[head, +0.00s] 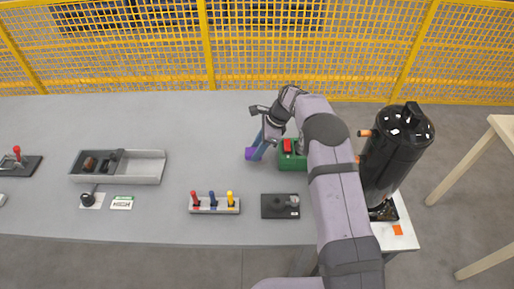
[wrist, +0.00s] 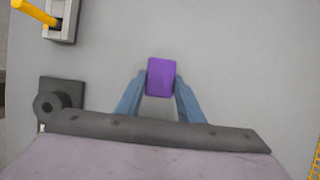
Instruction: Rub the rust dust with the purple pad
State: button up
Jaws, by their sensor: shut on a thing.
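My gripper (head: 258,148) is shut on the purple pad (wrist: 161,77), with one blue finger on each side of it. In the head view the purple pad (head: 250,154) shows at the fingertips, over the grey table left of a green box. I cannot tell whether the pad touches the table. No rust dust can be made out on the grey surface around the pad. A small orange patch (head: 397,230) lies on the white board under the black compressor (head: 390,160); I cannot tell what it is.
A green box with a red top (head: 288,147) stands right beside my gripper. A lever block (head: 214,204) and a black plate with a knob (head: 280,206) lie nearer. A grey tray (head: 118,180) is on the left. The table's middle is clear. A yellow fence (head: 210,50) stands behind.

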aim_at(264, 161)
notch_tip(264, 161, down, 2)
jog(key=shift+f+b, duration=0.1)
jog(key=shift+b, duration=0.45)
jog(key=shift+o, duration=0.2)
jog(key=shift+d+f, duration=0.35)
jog(key=shift+d, duration=0.05)
jog(key=shift+d+f, duration=0.15)
jog(key=shift+d, duration=0.2)
jog(key=shift+d+b, duration=0.4)
jog(key=shift+d, duration=0.8)
jog(key=shift+c, duration=0.2)
jog(key=shift+d+f+b, duration=0.1)
jog(key=shift+f+b, duration=0.15)
jog(key=shift+b, duration=0.25)
jog(key=a, duration=0.1)
jog(key=a+p, duration=0.1)
jog(key=shift+a+r, duration=0.3)
jog(key=shift+a, duration=0.7)
notch_tip(264, 161, up, 3)
jog(key=shift+w+a+f+p, duration=0.1)
jog(key=shift+f+p, duration=0.05)
jog(key=shift+p, duration=0.75)
jog(key=shift+r+p, duration=0.6)
jog(key=shift+r, duration=0.05)
jog(key=shift+r+p, duration=1.6)
jog(key=shift+r, duration=0.5)
jog(key=shift+f, duration=0.1)
